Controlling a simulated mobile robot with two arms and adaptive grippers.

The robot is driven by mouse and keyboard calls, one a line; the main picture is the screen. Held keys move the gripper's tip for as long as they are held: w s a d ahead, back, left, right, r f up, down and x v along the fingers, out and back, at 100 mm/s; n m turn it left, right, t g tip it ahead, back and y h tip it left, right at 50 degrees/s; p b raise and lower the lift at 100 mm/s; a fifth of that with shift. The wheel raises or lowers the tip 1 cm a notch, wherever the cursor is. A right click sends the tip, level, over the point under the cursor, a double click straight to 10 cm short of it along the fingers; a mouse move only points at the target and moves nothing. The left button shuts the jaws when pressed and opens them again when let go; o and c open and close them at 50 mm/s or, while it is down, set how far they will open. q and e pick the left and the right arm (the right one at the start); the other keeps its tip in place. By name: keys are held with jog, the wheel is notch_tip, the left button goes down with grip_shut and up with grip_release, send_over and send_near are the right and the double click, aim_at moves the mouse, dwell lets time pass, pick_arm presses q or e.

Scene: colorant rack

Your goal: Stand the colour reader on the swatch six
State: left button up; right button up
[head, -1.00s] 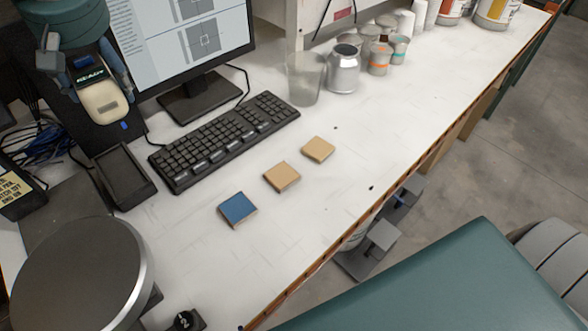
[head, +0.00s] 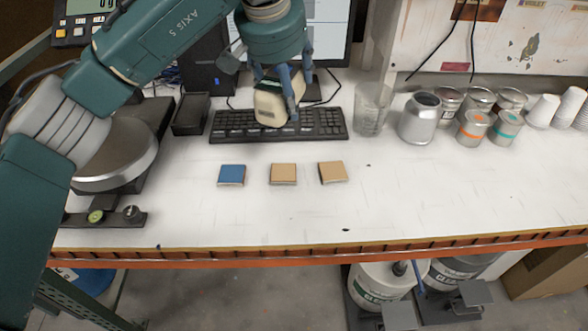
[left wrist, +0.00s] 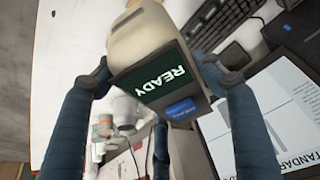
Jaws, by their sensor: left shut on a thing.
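My left gripper (head: 277,98) is shut on the colour reader (head: 268,108), a cream device with a dark screen. It holds the reader over the keyboard, behind the row of swatches. In the left wrist view the reader (left wrist: 150,45) sits between the fingers, and its screen reads READY. Three square swatches lie in a row on the bench: a blue swatch (head: 232,174) at left, a tan swatch (head: 283,174) in the middle and another tan swatch (head: 332,172) at right. No numbers are readable on them, so I cannot tell which is six. My right gripper is out of view.
The keyboard (head: 225,124) lies behind the swatches. A clear beaker (head: 371,108), a silver can (head: 420,120) and several small tins stand to the right. A round grey-topped device (head: 115,165) is at left. The white bench in front of the swatches is clear.

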pick_arm(q)
notch_tip(320, 180, down, 15)
jog(key=p, duration=0.3)
jog(key=shift+w+a+r, duration=0.1)
jog(key=shift+r, duration=0.1)
notch_tip(320, 180, down, 4)
jog(key=shift+r+p, duration=0.2)
jog(key=shift+p, duration=0.5)
jog(key=shift+f, duration=0.15)
jog(key=o, duration=1.8)
jog(key=shift+f, duration=0.1)
jog(key=shift+c, duration=0.2)
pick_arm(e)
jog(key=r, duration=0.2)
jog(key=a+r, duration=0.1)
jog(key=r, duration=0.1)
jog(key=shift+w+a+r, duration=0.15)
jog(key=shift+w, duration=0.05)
